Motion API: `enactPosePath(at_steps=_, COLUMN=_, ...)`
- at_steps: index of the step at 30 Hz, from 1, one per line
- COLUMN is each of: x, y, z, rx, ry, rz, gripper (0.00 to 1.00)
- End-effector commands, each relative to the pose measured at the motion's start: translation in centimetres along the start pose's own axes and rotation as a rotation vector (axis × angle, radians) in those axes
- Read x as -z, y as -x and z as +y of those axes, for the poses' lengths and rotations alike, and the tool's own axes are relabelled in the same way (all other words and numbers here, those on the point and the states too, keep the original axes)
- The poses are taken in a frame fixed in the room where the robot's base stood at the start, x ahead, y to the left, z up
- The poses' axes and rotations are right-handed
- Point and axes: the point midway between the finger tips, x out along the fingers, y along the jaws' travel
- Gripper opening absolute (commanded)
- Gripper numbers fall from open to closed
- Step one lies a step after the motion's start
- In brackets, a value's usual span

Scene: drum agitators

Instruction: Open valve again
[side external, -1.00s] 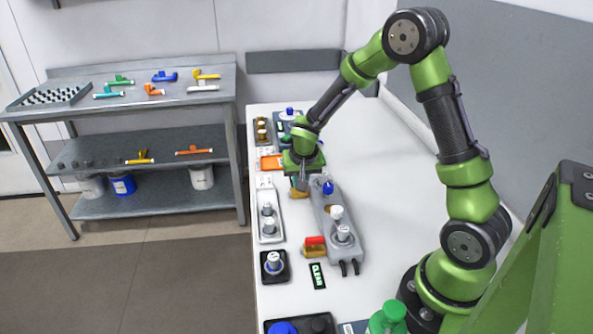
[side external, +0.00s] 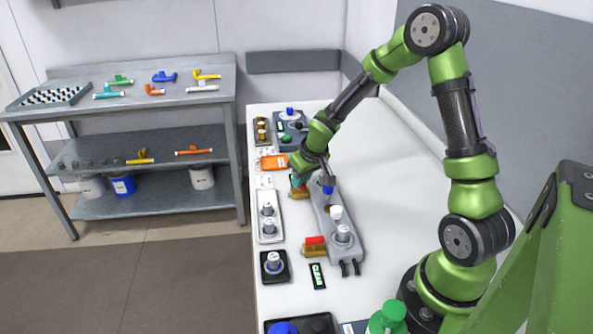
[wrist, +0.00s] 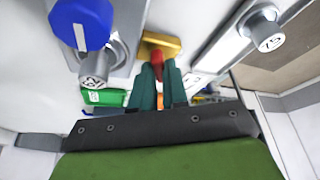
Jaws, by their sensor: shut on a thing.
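A brass-yellow valve (wrist: 168,42) with a red handle (wrist: 157,60) shows at the top middle of the wrist view. My gripper (wrist: 159,68) has its teal fingers shut on the red handle. In the side view my gripper (side external: 299,181) is tilted beside the far end of the grey block and mostly hides this valve, with a bit of its brass body (side external: 299,195) visible. A second brass valve (side external: 314,251) with a red handle (side external: 315,240) sits beside the near end of the block.
The grey block (side external: 325,215) carries a blue knob (side external: 328,188) and white-capped cylinders (side external: 343,233). A light tray (side external: 269,237) with similar cylinders stands left of it. An orange piece (side external: 271,162) lies beyond. The table's right side is clear. A shelf (side external: 130,155) stands left.

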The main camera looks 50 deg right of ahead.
Motion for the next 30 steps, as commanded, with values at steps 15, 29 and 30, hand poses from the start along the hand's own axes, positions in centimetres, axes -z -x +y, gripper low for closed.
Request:
enactPosePath(at_steps=15, x=0.06, y=0.02, z=0.42, rx=0.19, ry=0.444, rz=-0.002, gripper=0.0)
enactPosePath(at_steps=29, x=0.2, y=-0.04, z=0.53, rx=0.34, ry=0.813, rz=-0.003, gripper=0.0)
enactPosePath(at_steps=30, x=0.19, y=-0.05, z=0.54, rx=0.35, ry=0.837, rz=-0.003, gripper=0.0)
